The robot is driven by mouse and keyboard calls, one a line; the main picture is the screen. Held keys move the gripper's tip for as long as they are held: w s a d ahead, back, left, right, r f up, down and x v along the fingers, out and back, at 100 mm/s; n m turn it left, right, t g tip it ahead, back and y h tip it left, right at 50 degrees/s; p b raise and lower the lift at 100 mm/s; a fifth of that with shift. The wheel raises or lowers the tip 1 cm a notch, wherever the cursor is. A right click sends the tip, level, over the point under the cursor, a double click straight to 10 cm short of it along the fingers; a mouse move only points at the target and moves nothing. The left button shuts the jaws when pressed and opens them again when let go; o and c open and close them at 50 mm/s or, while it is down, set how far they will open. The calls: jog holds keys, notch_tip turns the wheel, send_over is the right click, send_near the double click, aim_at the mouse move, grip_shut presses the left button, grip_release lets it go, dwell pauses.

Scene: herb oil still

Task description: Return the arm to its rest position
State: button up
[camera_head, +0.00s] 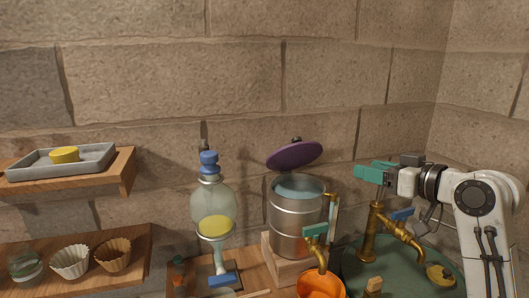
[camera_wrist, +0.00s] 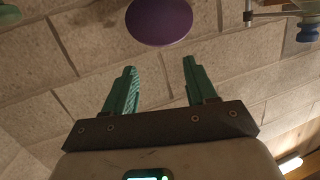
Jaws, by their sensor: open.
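My gripper (camera_head: 358,174) is held up at the right of the head view, its teal fingers pointing left. It is level with the top of the metal still pot and right of it, above the brass tap. In the wrist view my gripper (camera_wrist: 159,65) has its two fingers spread apart with nothing between them. The purple lid (camera_head: 294,155) stands tilted open over the metal pot (camera_head: 290,222). The lid also shows beyond the fingertips in the wrist view (camera_wrist: 160,20).
A glass flask (camera_head: 213,205) with yellow liquid stands left of the pot. An orange bowl (camera_head: 320,286) sits below the pot's spout. The brass tap (camera_head: 371,232) rises beside the green basin (camera_head: 350,262). Shelves at left hold a grey tray (camera_head: 95,163) and several small containers. A stone wall stands behind.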

jog(key=s+f+m+g+h, duration=0.1)
jog(key=s+f+g+h, duration=0.1)
jog(key=s+f, duration=0.6)
jog(key=s+a+f+m+g+h, duration=0.15)
jog(key=s+f, duration=0.25)
jog(key=f, duration=0.9)
jog(key=s+f+m+g+h, duration=0.1)
jog(key=s+f+m+g, duration=0.1)
jog(key=s+f, duration=0.6)
jog(key=s+d+f+g+h, duration=0.1)
jog(key=s+f, duration=0.3)
jog(key=s, duration=0.5)
jog(key=s+d+f+m+g+h, duration=0.1)
jog(key=s+d+f+g+h, duration=0.1)
jog(key=s+f, duration=0.3)
jog(key=s+d+f+m+g+h, duration=0.1)
jog(key=s+f+g, duration=0.3)
jog(key=s, duration=0.8)
jog(key=shift+s+d+f, duration=0.35)
jog(key=shift+d+f, duration=0.35)
jog(key=shift+d, duration=0.05)
